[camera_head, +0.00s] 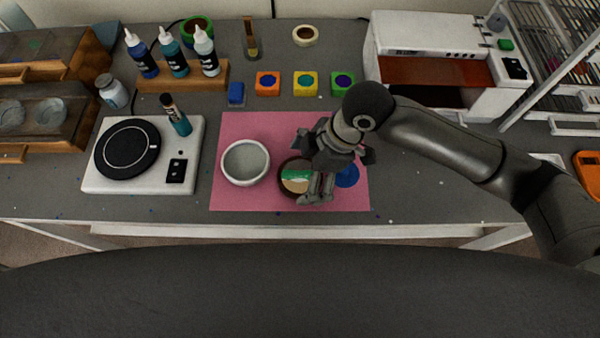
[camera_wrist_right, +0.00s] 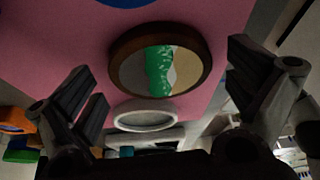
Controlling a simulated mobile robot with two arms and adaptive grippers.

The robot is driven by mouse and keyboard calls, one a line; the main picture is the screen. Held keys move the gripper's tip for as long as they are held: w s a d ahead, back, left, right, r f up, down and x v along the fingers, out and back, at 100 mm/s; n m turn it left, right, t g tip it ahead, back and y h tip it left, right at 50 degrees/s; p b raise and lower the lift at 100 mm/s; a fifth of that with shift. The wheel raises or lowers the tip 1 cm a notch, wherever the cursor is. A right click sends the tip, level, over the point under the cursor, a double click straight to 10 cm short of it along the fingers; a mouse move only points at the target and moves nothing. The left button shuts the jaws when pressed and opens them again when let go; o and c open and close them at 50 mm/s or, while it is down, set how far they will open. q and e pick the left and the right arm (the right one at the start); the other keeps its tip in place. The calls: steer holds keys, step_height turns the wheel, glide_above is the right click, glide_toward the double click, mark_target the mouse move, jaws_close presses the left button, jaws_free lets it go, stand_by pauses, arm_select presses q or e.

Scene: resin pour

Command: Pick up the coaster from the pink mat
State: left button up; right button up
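The coaster (camera_head: 294,180) is round, with a dark brown rim and a green, white and beige face. It lies on the pink mat (camera_head: 235,200), right of a white bowl (camera_head: 245,163). My right gripper (camera_head: 317,197) is over the coaster's right part and hides some of it. In the right wrist view the coaster (camera_wrist_right: 160,62) is whole, beyond and between the spread fingers. The fingers (camera_wrist_right: 165,95) are apart and empty, and no contact with the coaster shows. My left gripper is in neither view.
A blue disc (camera_head: 347,176) lies on the mat right of the gripper. A white scale (camera_head: 110,180) with a black round plate stands left of the mat. Orange (camera_head: 267,90), yellow (camera_head: 305,90) and green (camera_head: 335,91) blocks stand behind the mat.

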steer(key=c, duration=0.9)
